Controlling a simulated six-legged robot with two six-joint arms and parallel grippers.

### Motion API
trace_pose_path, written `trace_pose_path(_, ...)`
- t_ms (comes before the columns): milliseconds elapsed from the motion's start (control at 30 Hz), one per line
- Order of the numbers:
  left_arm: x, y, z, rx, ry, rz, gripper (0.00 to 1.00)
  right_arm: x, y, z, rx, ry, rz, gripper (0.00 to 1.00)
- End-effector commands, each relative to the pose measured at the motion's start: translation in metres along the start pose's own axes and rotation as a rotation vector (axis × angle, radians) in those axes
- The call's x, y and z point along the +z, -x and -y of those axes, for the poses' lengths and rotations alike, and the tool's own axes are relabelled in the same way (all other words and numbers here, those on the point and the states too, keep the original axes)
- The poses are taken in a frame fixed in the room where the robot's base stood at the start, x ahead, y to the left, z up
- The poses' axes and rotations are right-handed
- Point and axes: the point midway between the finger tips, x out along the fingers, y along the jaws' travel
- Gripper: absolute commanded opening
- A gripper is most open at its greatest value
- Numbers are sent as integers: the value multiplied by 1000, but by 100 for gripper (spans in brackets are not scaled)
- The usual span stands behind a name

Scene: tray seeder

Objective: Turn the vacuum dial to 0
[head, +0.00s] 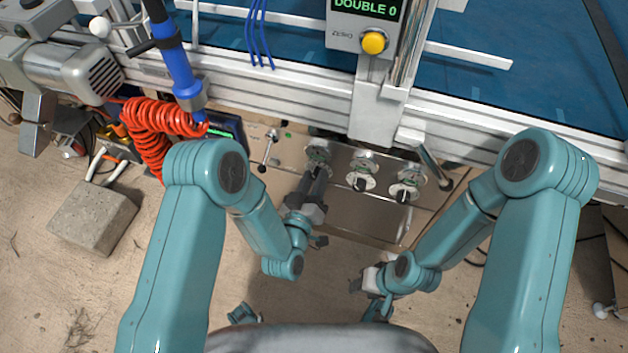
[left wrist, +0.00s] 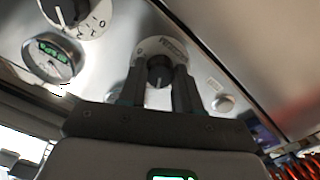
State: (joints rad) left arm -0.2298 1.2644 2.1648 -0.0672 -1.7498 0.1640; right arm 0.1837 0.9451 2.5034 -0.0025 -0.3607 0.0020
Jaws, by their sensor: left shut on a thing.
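A metal control panel (head: 372,218) carries three round dials with pale discs and dark knobs. My left gripper (head: 318,174) is at the leftmost dial (head: 318,152). In the left wrist view my left gripper (left wrist: 163,84) has its two dark fingers on either side of that dial's black knob (left wrist: 159,66), shut on it. The middle dial (head: 361,183) and right dial (head: 405,191) stand free. My right gripper (head: 371,281) is low, away from the panel; its fingers are unclear.
A round gauge (left wrist: 50,58) and another dial (left wrist: 76,12) show in the left wrist view. A red coiled hose (head: 150,130) hangs left.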

Motion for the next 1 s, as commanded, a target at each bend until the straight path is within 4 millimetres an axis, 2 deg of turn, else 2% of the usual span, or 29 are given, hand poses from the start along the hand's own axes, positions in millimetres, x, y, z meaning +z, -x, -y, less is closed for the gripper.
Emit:
trace_pose_path(700,0,-2,1,4,674,-7,3,-7,-22,-12,2,-16,-17,43)
trace_pose_path(1000,-1,-2,1,5,903,-7,3,-9,-29,-16,3,-22,-22,43)
